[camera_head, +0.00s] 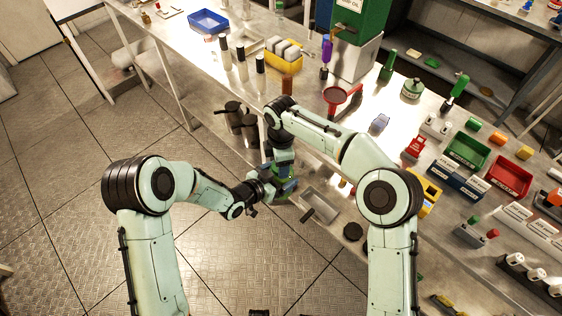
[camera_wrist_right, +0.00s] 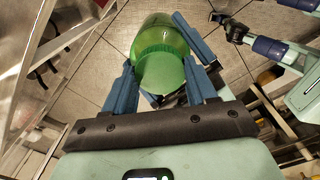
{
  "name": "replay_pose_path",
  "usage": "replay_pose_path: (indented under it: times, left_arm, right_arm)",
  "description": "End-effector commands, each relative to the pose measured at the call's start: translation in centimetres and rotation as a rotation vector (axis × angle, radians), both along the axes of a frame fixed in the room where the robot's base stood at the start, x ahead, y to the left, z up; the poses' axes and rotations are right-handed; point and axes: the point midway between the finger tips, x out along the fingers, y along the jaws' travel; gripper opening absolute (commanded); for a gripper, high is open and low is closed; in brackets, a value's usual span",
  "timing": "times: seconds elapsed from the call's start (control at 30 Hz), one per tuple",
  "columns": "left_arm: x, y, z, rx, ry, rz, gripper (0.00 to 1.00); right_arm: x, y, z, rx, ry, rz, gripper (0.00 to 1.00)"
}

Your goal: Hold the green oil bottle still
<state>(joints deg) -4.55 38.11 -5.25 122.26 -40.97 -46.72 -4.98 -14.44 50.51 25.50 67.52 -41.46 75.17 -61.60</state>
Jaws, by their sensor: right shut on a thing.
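The green bottle (camera_wrist_right: 160,60) is see-through and sits between the two blue fingers of my right gripper (camera_wrist_right: 163,72) in the right wrist view. The fingers are shut on its sides. In the head view my right gripper (camera_head: 281,178) points down in front of the bench, and the bottle there is mostly hidden by the gripper and arm. My left gripper (camera_head: 266,187) is close beside it on the left. It also shows at the upper right of the right wrist view (camera_wrist_right: 228,24), apart from the bottle; its jaw opening is too small to read.
The long bench (camera_head: 310,95) runs close behind my grippers. On it stand a red funnel (camera_head: 340,97), a green oil container (camera_head: 360,18), a yellow bin (camera_head: 284,57) and green and red trays (camera_head: 508,177). Dark cylinders (camera_head: 236,118) are just left. The floor (camera_head: 80,190) is open.

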Motion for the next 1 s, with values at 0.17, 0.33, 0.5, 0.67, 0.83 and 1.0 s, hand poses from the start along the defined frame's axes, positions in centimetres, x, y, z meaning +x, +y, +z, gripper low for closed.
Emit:
replay_pose_path:
  times: [0.17,0.33,0.5,0.67,0.83,1.0]
  left_arm:
    - [0.0,-0.1,0.1,-0.002,-0.003,-0.001,0.02]
    - [0.0,-0.1,0.1,-0.002,-0.004,0.000,0.02]
    - [0.0,-0.1,0.1,-0.002,-0.004,0.000,0.02]
    - [0.1,-0.1,0.1,-0.002,-0.004,0.000,0.02]
    - [0.1,0.0,0.2,-0.002,-0.004,0.000,0.02]
    - [0.1,-0.1,0.1,-0.002,-0.004,0.000,0.02]
  right_arm:
    - [0.0,0.0,0.0,0.000,-0.001,0.001,0.79]
    - [0.0,0.0,0.0,0.000,-0.001,0.002,0.82]
    - [0.0,0.0,0.4,0.001,-0.002,0.003,0.82]
    - [0.1,0.0,2.5,0.002,-0.004,0.002,0.82]
    - [0.0,0.0,4.3,0.001,-0.003,0.004,0.82]
    - [0.0,0.0,4.6,0.001,0.000,0.004,0.82]
